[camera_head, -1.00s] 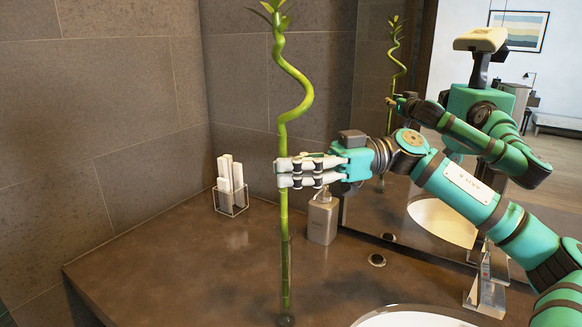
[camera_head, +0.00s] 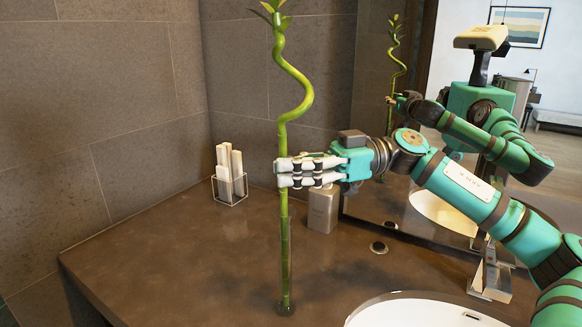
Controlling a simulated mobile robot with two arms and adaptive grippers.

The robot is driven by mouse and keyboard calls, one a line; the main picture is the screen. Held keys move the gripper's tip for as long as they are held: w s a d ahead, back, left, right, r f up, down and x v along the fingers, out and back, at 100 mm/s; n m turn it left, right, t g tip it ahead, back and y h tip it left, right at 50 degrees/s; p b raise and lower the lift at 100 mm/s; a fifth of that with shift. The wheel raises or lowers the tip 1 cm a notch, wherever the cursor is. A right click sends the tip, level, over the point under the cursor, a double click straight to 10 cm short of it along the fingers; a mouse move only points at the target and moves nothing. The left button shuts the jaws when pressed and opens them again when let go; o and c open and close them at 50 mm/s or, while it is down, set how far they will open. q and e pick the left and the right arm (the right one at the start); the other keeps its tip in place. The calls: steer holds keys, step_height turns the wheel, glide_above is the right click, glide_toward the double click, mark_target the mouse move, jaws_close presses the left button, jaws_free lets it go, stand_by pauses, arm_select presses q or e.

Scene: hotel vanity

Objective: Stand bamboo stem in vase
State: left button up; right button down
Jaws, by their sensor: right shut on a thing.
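A green bamboo stem (camera_head: 281,140) stands upright in the middle of the picture, with a curl in its upper part and leaves at the top. My right gripper (camera_head: 284,172) is shut on the stem at about mid height, reaching in from the right. A slim clear vase (camera_head: 285,309) with a dark base stands on the counter below the gripper. The stem's lower part shows through what looks like its glass, down close to the base. Whether the stem touches the bottom I cannot tell. My left gripper is not in view.
A soap dispenser (camera_head: 322,212) stands behind the gripper. A white sink (camera_head: 410,312) and tap (camera_head: 490,283) are at right. The mirror reflects me. The counter's left is clear.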

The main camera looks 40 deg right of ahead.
steer(key=c, duration=1.4)
jaws_free()
steer(key=shift+o, duration=0.2)
steer(key=shift+f, duration=0.1)
steer(key=v, duration=1.2)
